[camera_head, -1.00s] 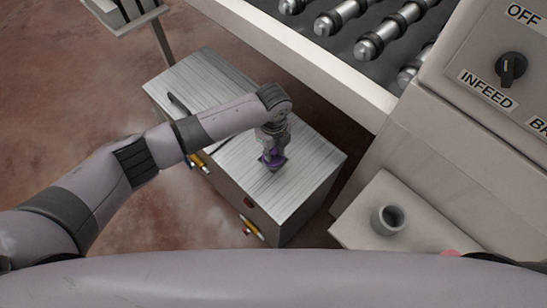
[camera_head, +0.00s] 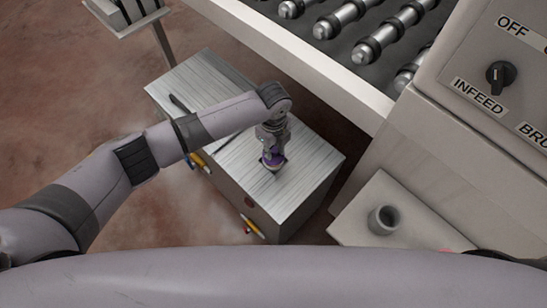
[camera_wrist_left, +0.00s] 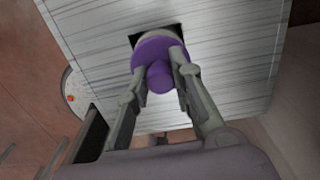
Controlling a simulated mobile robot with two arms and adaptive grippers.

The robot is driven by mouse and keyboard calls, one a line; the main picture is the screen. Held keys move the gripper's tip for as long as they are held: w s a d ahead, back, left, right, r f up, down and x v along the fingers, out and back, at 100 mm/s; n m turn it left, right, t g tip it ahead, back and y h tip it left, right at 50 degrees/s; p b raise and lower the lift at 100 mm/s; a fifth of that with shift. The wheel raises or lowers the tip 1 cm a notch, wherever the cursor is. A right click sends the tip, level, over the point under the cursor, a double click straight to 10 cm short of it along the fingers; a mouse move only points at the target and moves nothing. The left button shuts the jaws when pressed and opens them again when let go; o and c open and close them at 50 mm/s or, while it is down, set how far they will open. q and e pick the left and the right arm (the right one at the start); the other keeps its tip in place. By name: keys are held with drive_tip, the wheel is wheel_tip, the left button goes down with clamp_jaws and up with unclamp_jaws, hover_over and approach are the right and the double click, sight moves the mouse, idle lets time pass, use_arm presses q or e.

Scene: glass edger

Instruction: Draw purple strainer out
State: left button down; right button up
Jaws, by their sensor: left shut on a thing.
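The purple strainer (camera_head: 273,159) is at the top of the brushed metal tank (camera_head: 305,165). In the left wrist view its purple cap and knob (camera_wrist_left: 160,58) show, with a pale grey part beyond the cap, over a dark square opening (camera_wrist_left: 178,29) in the tank top. My left gripper (camera_head: 271,148) reaches down from above and is shut on the strainer, its fingers on either side of the knob. The strainer's lower part is hidden, so I cannot tell how deep it sits. My right gripper is not in view.
A dark handle (camera_head: 181,104) lies on the tank top to the left. A roller conveyor (camera_head: 345,20) and its pale edge run behind. The control panel (camera_head: 495,75) stands at right, above a pale ledge with a grey cup (camera_head: 383,220).

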use_arm(q)
drive_tip(key=shift+r+p, duration=2.7)
drive_tip(key=shift+r, duration=0.2)
wheel_tip(320, 180, up, 4)
drive_tip(key=p, duration=0.4)
drive_tip(key=shift+r, duration=0.1)
